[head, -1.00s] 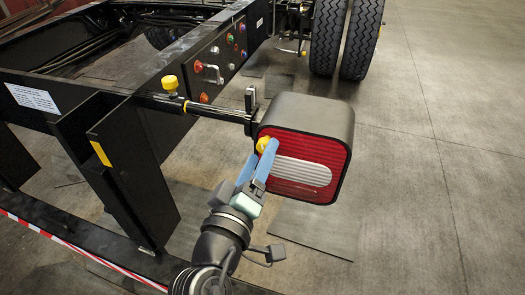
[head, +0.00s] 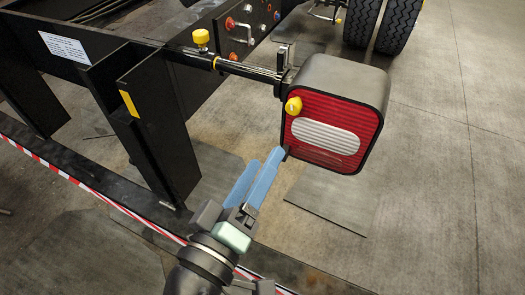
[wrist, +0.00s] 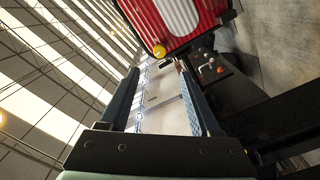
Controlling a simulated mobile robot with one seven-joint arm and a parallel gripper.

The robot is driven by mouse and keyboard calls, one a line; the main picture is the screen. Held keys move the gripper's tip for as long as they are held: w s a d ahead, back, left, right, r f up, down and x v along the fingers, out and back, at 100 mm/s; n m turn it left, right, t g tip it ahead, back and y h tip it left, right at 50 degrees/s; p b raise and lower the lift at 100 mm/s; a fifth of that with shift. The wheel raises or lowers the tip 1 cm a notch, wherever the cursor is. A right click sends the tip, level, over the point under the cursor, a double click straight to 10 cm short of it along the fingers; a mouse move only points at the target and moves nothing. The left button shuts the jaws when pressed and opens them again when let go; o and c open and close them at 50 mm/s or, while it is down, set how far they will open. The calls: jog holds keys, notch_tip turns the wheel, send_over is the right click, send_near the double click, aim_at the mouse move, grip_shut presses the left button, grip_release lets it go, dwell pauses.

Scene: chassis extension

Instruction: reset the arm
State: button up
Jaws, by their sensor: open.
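My gripper (head: 265,160) is in the lower middle of the head view. Its two blue fingers point up and to the right, are spread apart and hold nothing. The fingertips are below and left of the red tail lamp (head: 345,158), near its lower left corner; I cannot tell whether the right finger touches it. The lamp's yellow knob (head: 293,105) is above the fingertips, clear of them. In the wrist view the lamp (wrist: 155,15) and knob (wrist: 159,51) are at the top, beyond the open fingers (wrist: 158,70).
The lamp hangs on a dark bar (head: 235,66) with a yellow-topped fitting (head: 201,40). The black chassis frame (head: 150,125) is left of my gripper. A red-and-white striped rail (head: 80,183) runs low at left. Truck tyres (head: 385,22) are at the back; the floor at right is clear.

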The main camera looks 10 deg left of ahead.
jog(key=w+d+r+m+t+y, duration=0.1)
jog(key=w+r+m+t, duration=0.15)
jog(key=r, duration=0.75)
jog(key=w+d+r+m+t+y, duration=0.1)
jog(key=w+r+m+t, duration=0.15)
jog(key=r, duration=0.75)
jog(key=s+d+r+m+t+y, duration=0.1)
jog(key=s+r+t+y, duration=0.15)
jog(key=r, duration=0.75)
jog(key=s+d+r+m+t+y, duration=0.1)
jog(key=s+r+t, duration=0.25)
jog(key=r, duration=0.65)
notch_tip(320, 180, up, 20)
jog(key=p, duration=2.2)
jog(key=shift+s+g, duration=0.2)
jog(key=shift+g, duration=0.2)
jog(key=shift+a, duration=0.1)
